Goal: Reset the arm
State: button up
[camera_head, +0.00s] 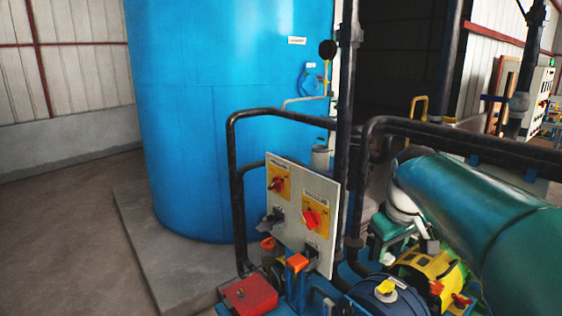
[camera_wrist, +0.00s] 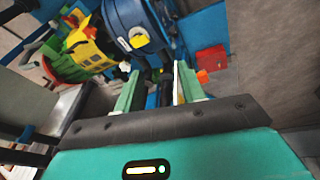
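My gripper (camera_wrist: 157,88) shows in the wrist view with its two pale green fingers apart. Nothing is clearly held between them; pump equipment shows beyond and below the fingers. My teal arm (camera_head: 480,215) reaches in from the right in the head view, bent at a white joint over the machinery. The gripper fingers cannot be made out in the head view.
A grey control panel (camera_head: 300,215) with two red rotary switches stands among black pipes (camera_head: 237,190). A large blue tank (camera_head: 235,120) is behind. A blue motor (camera_head: 388,298), a yellow unit (camera_head: 425,272) and a red box (camera_head: 248,295) crowd the front. Floor (camera_head: 60,240) is clear left.

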jog(key=s+a+f+m+t, duration=0.1)
jog(key=s+a+f+m, duration=0.1)
jog(key=s, duration=0.8)
jog(key=s+a+f+m+t, duration=0.1)
jog(key=s+a+f, duration=0.3)
jog(key=s, duration=0.6)
jog(key=shift+a+f+m+y, duration=0.3)
jog(key=shift+a+f+m, duration=0.1)
jog(key=shift+f+m, duration=0.35)
